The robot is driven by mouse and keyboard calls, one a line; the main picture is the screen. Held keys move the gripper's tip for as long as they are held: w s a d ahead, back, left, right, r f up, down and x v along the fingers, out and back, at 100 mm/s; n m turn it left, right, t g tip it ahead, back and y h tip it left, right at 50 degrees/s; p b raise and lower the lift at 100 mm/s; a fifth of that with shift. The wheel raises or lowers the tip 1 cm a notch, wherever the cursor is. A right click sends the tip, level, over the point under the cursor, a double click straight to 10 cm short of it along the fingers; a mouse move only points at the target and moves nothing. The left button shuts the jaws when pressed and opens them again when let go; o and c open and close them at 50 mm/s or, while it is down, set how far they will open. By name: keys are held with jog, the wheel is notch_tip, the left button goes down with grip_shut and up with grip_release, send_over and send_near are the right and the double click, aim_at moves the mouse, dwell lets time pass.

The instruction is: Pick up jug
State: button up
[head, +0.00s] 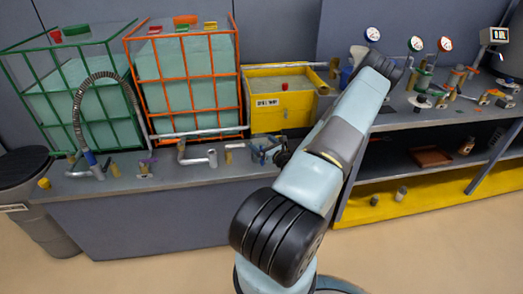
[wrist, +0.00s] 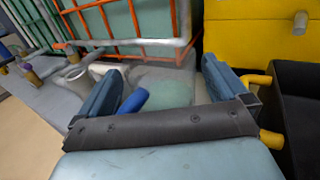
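My gripper (head: 266,152) is low over the left bench, in front of the yellow box. In the wrist view its two blue-grey fingers (wrist: 163,86) stand wide apart. Between them is a clear, greyish vessel with a teal inside, which looks like the jug (wrist: 170,92). A blue bar (wrist: 133,101), perhaps its handle, lies close to the left finger. I cannot tell whether either finger touches it. In the head view I cannot make out the jug clearly at the gripper.
An orange-caged tank (head: 188,82) and a green-caged tank (head: 82,108) stand behind the bench. The yellow box (head: 283,104) is right of them. Pipes and fittings (head: 197,157) lie left of my gripper. A dark drum (head: 25,180) stands far left; gauges (head: 415,44) stand on the right bench.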

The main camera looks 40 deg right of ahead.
aim_at(263, 140)
jog(key=c, duration=1.2)
jog(key=shift+r, duration=0.5)
notch_tip(263, 140, up, 2)
jog(key=shift+r, duration=0.15)
jog(key=s+a+r, duration=0.1)
jog(key=s+r, duration=0.2)
jog(key=s, duration=0.1)
jog(key=s+r, duration=0.3)
jog(key=s, duration=0.2)
jog(key=s+a+r, duration=0.1)
jog(key=s+r, duration=0.2)
jog(key=s, duration=0.1)
jog(key=shift+s+a+r, duration=0.35)
jog(key=shift+s, duration=0.05)
